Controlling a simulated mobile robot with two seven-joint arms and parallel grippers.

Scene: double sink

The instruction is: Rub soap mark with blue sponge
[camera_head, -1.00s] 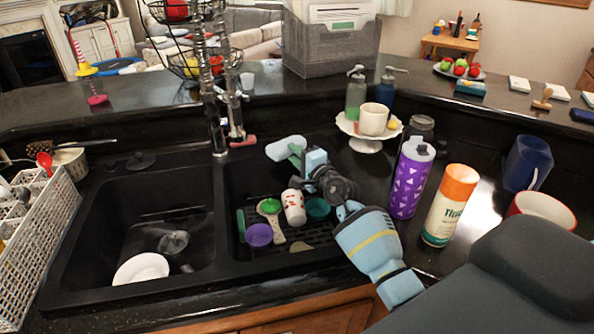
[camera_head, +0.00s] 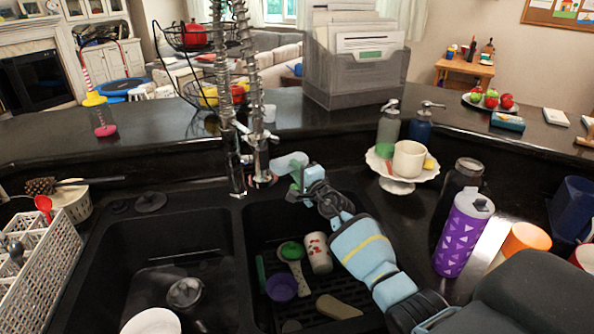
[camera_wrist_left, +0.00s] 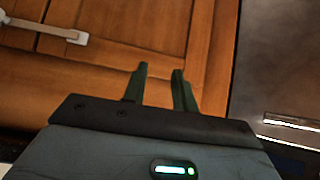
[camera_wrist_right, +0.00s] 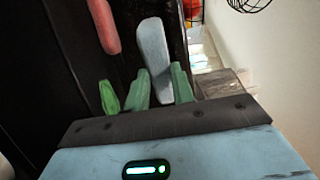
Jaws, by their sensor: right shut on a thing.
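My right gripper (camera_head: 298,182) is shut on the light blue sponge (camera_head: 290,162). It holds the sponge above the back of the right sink basin, just right of the faucet. In the right wrist view the sponge (camera_wrist_right: 153,48) stands out past the green fingers (camera_wrist_right: 160,86), close to a dark surface. I cannot tell whether the sponge touches that surface. I cannot make out a soap mark in any view. My left gripper (camera_wrist_left: 160,85) is open and empty, in front of a wooden cabinet door; it is not seen in the head view.
The faucet (camera_head: 240,110) stands close left of the sponge. A white cake stand (camera_head: 397,180) with a cup is at the right, near a purple bottle (camera_head: 463,232). The right basin holds a white cup (camera_head: 317,252), a purple bowl (camera_head: 281,287) and other items. A dish rack (camera_head: 30,260) is at left.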

